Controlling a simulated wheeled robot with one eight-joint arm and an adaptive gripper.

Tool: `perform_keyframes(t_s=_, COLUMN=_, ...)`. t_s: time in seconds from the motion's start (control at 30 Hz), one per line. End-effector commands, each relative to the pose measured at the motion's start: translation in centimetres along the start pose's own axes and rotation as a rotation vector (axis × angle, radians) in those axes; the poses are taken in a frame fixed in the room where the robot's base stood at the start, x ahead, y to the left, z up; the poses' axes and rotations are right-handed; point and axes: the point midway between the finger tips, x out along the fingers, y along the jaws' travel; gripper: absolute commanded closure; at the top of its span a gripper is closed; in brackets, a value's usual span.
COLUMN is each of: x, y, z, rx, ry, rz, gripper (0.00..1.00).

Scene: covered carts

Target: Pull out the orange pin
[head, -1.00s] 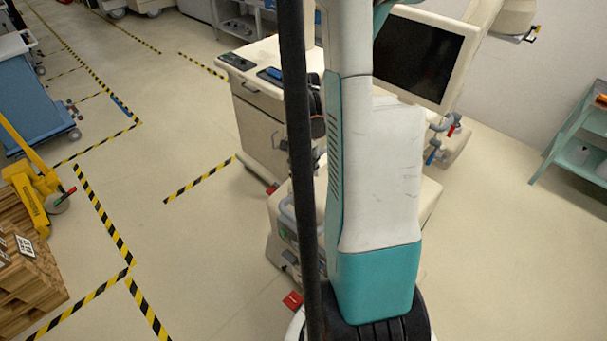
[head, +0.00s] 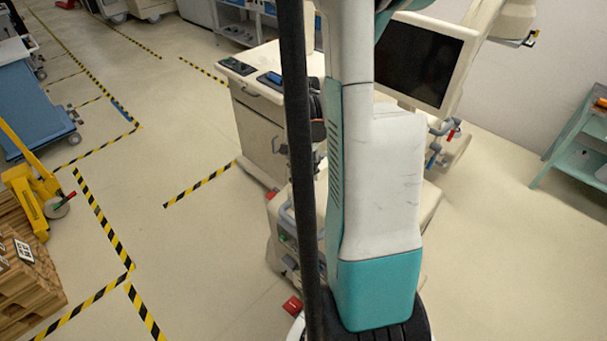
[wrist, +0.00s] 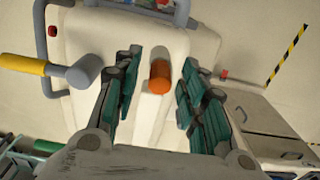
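The orange pin (wrist: 159,77) shows in the wrist view as a short orange cylinder on the cream machine body (wrist: 150,35). My gripper (wrist: 160,75) is open, with one teal-padded finger on each side of the pin. There are visible gaps between the pin and both fingers, and the gripper appears empty. How far the pin lies beyond the fingertips is hard to tell. In the head view my arm hides the pin and the gripper.
The wrist view shows a grey-and-yellow handle (wrist: 60,72) at left and a grey tubular rail (wrist: 45,50) on the machine. In the head view a monitor (head: 425,60) stands behind my arm, and a teal cart (head: 575,145) is at right.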

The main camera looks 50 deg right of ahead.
Motion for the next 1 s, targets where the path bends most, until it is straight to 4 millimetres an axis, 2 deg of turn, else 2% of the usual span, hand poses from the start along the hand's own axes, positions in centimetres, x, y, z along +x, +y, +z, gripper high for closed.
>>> perform_keyframes(t_s=0.7, x=0.00, y=0.02, z=0.01, rx=0.000, ry=0.000, rz=0.000, gripper=0.61)
perform_keyframes(t_s=0.73, x=0.00, y=0.02, z=0.01, rx=0.000, ry=0.000, rz=0.000, gripper=0.64)
perform_keyframes(t_s=0.9, x=0.00, y=0.01, z=0.01, rx=0.000, ry=0.000, rz=0.000, gripper=1.00)
perform_keyframes(t_s=1.0, x=0.01, y=0.01, z=0.01, rx=0.000, ry=0.000, rz=0.000, gripper=1.00)
